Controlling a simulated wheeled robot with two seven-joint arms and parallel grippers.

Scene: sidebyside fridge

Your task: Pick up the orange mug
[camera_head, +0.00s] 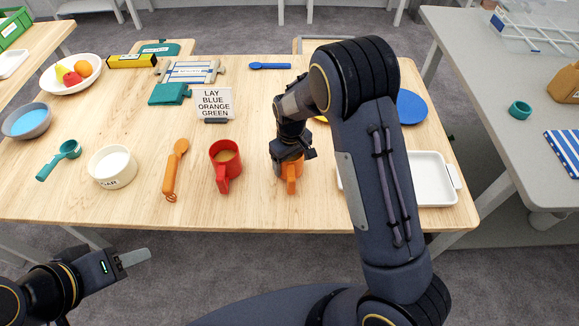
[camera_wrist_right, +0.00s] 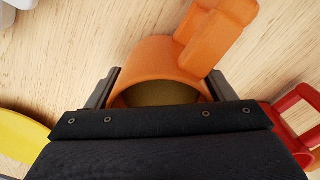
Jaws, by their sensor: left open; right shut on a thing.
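The orange mug (camera_head: 291,172) stands near the front edge of the wooden table (camera_head: 130,205), mostly covered by my right gripper (camera_head: 292,155). In the right wrist view the orange mug (camera_wrist_right: 165,58) sits between the two fingers of my right gripper (camera_wrist_right: 160,92), which is shut on its body. Its handle points away from the gripper body, and brown contents show inside. I cannot tell whether the mug touches the table. My left gripper (camera_head: 133,262) is open and empty, low in front of the table at the left.
A red mug (camera_head: 224,163) stands just left of the orange mug. An orange spoon (camera_head: 174,170), a sugar bowl (camera_head: 112,167) and a sign (camera_head: 214,103) are further left. A white tray (camera_head: 432,178) and blue plate (camera_head: 411,107) lie to the right, partly behind my arm.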

